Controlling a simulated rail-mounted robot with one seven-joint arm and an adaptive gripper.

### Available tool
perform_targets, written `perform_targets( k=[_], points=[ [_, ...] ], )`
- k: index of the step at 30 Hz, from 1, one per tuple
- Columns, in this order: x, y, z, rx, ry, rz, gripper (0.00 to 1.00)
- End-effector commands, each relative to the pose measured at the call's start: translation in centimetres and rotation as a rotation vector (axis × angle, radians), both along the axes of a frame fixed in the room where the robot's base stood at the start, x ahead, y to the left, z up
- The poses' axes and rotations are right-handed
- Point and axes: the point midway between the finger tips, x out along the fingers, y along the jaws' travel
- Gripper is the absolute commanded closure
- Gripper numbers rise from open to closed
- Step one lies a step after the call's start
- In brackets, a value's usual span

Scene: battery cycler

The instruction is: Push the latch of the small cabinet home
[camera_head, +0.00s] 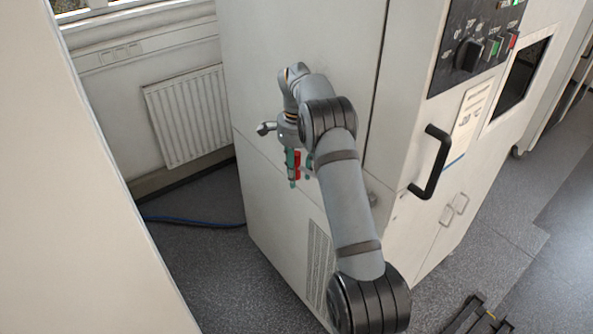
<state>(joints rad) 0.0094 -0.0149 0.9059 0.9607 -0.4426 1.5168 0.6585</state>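My gripper (298,168) hangs at the end of my arm in front of the pale side of the large cabinet (265,200). Teal and red parts show at its tip; they are too small to tell whether the fingers are open or shut. Two small metal latches (446,215) (460,203) sit side by side on the low doors at the right, well apart from my gripper. I cannot tell which belongs to the small cabinet or whether either is pushed in. My arm hides part of the cabinet's side and edge.
A large black handle (431,163) sticks out from the cabinet front, right of my arm. Above it is a dark control panel (470,50) with a knob. A radiator (190,115) and a blue cable (190,221) are at left. The floor (490,262) at right is mostly clear.

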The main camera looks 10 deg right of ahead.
Motion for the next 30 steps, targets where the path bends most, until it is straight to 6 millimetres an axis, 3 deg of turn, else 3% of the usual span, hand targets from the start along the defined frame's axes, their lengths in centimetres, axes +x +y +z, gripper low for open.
perform_targets(
  k=[15, 30],
  points=[
    [0.1, -0.1, 6.5, -0.001, -0.002, 0.001, 0.63],
    [0.0, 0.0, 7.5, -0.001, 0.000, 0.003, 0.66]
  ],
)
